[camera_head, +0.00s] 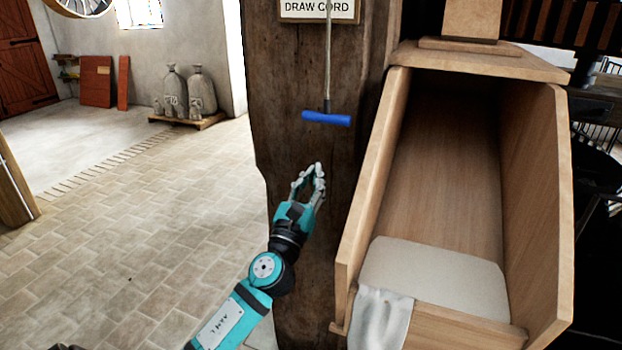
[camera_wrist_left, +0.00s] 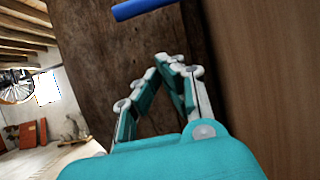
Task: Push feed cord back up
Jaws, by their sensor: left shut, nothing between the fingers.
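The feed cord (camera_head: 328,60) hangs down the front of a dark wooden post, below a sign reading "DRAW CORD". A blue crossbar handle (camera_head: 326,118) is at its lower end. My left gripper (camera_head: 318,168) is below the handle, apart from it, with its fingers pointing up. The fingers are shut and empty. In the left wrist view the blue handle (camera_wrist_left: 140,9) shows at the top edge, beyond the closed fingertips (camera_wrist_left: 178,62). The right gripper is in neither view.
The wooden post (camera_head: 290,120) stands behind the cord. Right of it is an open wooden chute (camera_head: 553,230) with pale material (camera_head: 435,275) at its bottom and a cloth bag (camera_head: 380,318) at its front edge. Sacks (camera_head: 200,92) stand on a pallet far left. The tiled floor is clear.

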